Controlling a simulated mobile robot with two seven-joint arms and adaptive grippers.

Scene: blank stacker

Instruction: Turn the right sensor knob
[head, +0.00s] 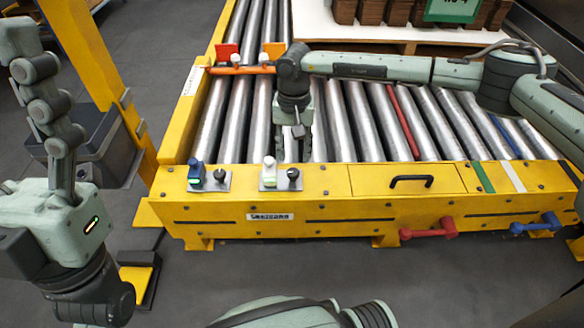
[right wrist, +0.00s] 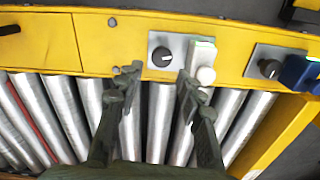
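The right sensor knob (head: 293,174) is a small dark dial on a grey plate, beside a white sensor block (head: 269,172), on the yellow conveyor frame. The right wrist view shows the same knob (right wrist: 162,57), with a pale pointer mark, and the white sensor (right wrist: 201,60). My right gripper (head: 298,132) points down over the rollers, behind the knob in the head view. In the right wrist view, its fingers (right wrist: 158,76) are apart with nothing between the tips; the knob shows just beyond the gap. Contact is not visible. My left arm is at the left; its gripper does not show.
A second dark knob (head: 220,175) and blue sensor (head: 196,172) sit further left. A black handle (head: 411,180), red lever (head: 430,229) and blue lever (head: 536,224) are on the frame's right part. A red-orange stop bar (head: 240,69) crosses the rollers. A loaded pallet stands behind.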

